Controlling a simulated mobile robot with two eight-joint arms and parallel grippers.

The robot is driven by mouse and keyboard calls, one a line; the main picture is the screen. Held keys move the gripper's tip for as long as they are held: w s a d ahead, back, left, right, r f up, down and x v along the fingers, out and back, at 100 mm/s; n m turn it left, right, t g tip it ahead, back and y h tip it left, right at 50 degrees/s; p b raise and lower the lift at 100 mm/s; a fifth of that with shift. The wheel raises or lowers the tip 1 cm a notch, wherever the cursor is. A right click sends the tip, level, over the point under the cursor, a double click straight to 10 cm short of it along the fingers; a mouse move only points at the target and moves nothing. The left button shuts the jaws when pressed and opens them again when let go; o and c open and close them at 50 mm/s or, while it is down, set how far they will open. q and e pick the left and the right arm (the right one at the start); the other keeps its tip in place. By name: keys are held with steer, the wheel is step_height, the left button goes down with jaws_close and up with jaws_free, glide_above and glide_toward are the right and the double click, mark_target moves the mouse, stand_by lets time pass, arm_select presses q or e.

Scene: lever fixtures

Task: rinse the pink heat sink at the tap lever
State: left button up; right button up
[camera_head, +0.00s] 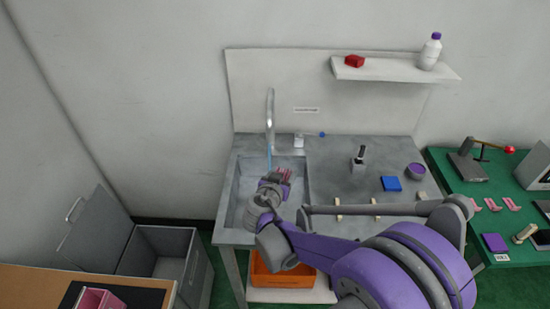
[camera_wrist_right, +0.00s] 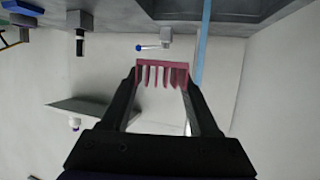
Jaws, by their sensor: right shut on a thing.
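My right gripper (camera_head: 277,184) reaches over the sink basin (camera_head: 238,192) and is shut on the pink heat sink (camera_head: 284,174). In the right wrist view the heat sink (camera_wrist_right: 160,66) sits between both fingertips, its fins showing. A blue water stream (camera_head: 269,158) falls from the tap spout (camera_head: 270,105). In the wrist view the stream (camera_wrist_right: 203,45) passes just right of the heat sink; I cannot tell whether they touch. The tap lever's blue knob (camera_head: 321,134) is behind the basin, right of the spout; the lever (camera_wrist_right: 150,46) also shows in the wrist view. My left gripper is out of view.
A blue block (camera_head: 391,184), a purple cup (camera_head: 416,171) and a dark upright fixture (camera_head: 359,155) stand on the counter at right. A shelf (camera_head: 395,71) hangs above. An orange crate (camera_head: 282,281) is below. A green table (camera_head: 475,183) with several parts is far right.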

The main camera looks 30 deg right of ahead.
mark_target(288, 176)
steer(key=s+r+p, duration=0.1)
steer(key=s+r, duration=0.2)
steer(key=shift+a+r+p, duration=0.1)
steer(key=shift+a+p, duration=0.3)
steer(key=shift+s+a+r, duration=0.1)
steer(key=shift+s+r, duration=0.1)
steer(key=shift+s, duration=0.2)
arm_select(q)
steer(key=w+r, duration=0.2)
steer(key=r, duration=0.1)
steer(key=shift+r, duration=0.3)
arm_select(e)
steer(key=shift+f, duration=0.1)
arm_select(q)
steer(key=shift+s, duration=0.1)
arm_select(e)
steer(key=shift+s, duration=0.15)
